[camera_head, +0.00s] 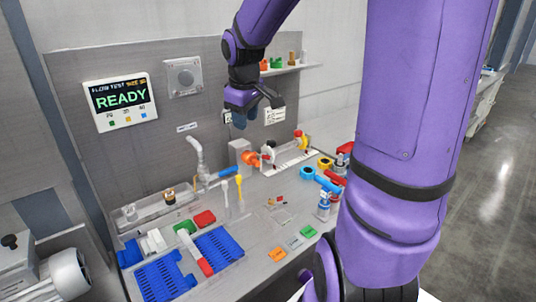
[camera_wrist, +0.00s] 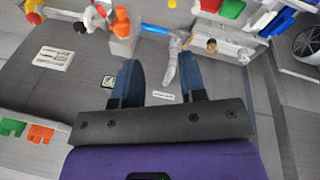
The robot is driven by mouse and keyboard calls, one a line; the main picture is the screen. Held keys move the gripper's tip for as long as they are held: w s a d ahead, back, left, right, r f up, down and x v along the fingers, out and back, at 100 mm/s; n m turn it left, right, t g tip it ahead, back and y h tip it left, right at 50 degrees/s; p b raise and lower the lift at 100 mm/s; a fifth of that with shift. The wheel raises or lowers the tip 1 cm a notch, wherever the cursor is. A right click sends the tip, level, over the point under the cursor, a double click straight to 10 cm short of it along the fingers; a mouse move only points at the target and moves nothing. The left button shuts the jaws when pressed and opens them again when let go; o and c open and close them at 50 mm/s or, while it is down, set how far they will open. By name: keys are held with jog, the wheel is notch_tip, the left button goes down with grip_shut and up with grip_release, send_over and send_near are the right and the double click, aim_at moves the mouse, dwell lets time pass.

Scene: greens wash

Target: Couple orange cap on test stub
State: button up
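My gripper (camera_head: 240,118) hangs in front of the back wall, fingers down, above the bench. In the wrist view its two blue fingers (camera_wrist: 163,80) stand apart with nothing between them. An orange piece (camera_head: 264,65) stands on the wall shelf beside a green one; an orange piece also shows in the wrist view (camera_wrist: 40,133). Another orange fitting (camera_head: 250,158) sits at a grey block (camera_head: 240,148) on the bench, below my gripper; it also shows in the wrist view (camera_wrist: 122,22). I cannot tell which orange piece is the cap, or identify the test stub.
A grey tap (camera_head: 199,160) stands by the sink, left of the block. Red and yellow handled valves (camera_head: 302,140) stand right of it. Blue racks (camera_head: 165,277) and coloured blocks lie at the front left. A wall display (camera_head: 121,100) reads READY. My arm hides the right side.

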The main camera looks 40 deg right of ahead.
jog(key=w+d+f+n+y, duration=0.1)
jog(key=w+d+f, duration=0.25)
jog(key=d, duration=0.25)
jog(key=w+d+f+y, duration=0.1)
jog(key=w+d+f, duration=0.2)
jog(key=d+f, duration=0.2)
jog(key=n+t+y, duration=0.1)
jog(key=t+y, duration=0.1)
send_near(262, 156)
jog(key=x, duration=0.5)
jog(key=s+d+x, duration=0.1)
jog(key=x, duration=0.1)
jog(key=shift+w+f, duration=0.2)
jog(key=shift+f, duration=0.4)
jog(key=shift+a, duration=0.1)
grip_shut()
